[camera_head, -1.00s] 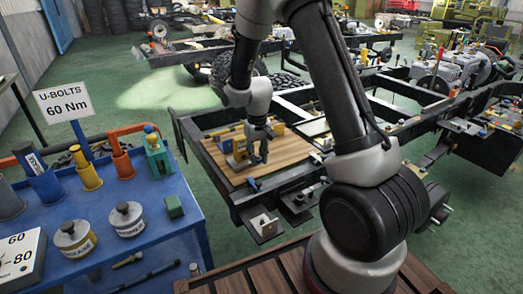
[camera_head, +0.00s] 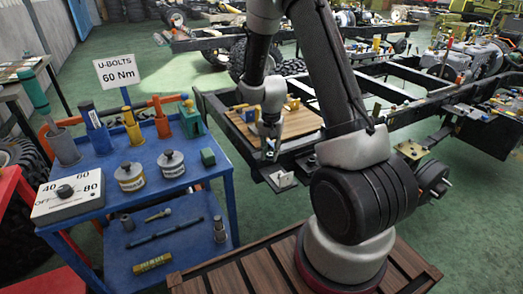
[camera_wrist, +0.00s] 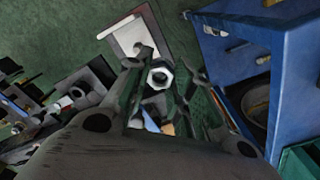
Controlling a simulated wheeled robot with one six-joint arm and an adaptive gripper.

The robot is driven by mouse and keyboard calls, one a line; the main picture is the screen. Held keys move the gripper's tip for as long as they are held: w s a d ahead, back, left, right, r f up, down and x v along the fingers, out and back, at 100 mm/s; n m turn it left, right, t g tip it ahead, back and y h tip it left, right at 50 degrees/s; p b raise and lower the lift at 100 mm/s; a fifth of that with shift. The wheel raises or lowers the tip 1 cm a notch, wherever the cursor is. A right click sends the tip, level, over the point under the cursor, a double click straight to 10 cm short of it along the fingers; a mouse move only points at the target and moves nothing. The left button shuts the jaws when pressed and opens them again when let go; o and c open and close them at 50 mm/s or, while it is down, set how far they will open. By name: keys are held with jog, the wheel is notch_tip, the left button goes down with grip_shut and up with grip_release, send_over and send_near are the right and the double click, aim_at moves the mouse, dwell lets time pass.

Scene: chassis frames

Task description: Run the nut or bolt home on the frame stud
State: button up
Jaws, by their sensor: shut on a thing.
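My gripper (camera_head: 269,152) is at the near end of the chassis frame (camera_head: 235,150), beside the wooden board and close to a pale angle bracket (camera_head: 283,181) on the frame's corner. In the wrist view, my gripper (camera_wrist: 160,88) is shut on a silver hex nut (camera_wrist: 160,77), its hole facing the camera. The bracket shows in the wrist view (camera_wrist: 128,35) just beyond the fingertips, with a short grey stud-like piece (camera_wrist: 144,50) near the nut. I cannot tell whether the nut touches it.
A blue trolley (camera_head: 215,205) stands left of the frame, with sockets, weights and a torque dial box (camera_head: 68,195). Its blue side is close at the right in the wrist view (camera_wrist: 240,60). A wooden board (camera_head: 302,122) lies across the frame.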

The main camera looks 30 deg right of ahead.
jog(key=d+m, duration=0.1)
jog(key=m, duration=0.2)
jog(key=s+d+f+m, duration=0.1)
jog(key=m, duration=0.2)
jog(key=d+f+m, duration=0.1)
jog(key=m, duration=0.2)
jog(key=shift+s+d+m, duration=0.3)
jog(key=shift+s, duration=0.05)
jog(key=shift+f, duration=2.7)
jog(key=shift+f, duration=1.05)
dwell(0.3)
jog(key=shift+o, duration=0.4)
grip_shut()
jog(key=m, duration=0.4)
jog(key=shift+m, duration=1)
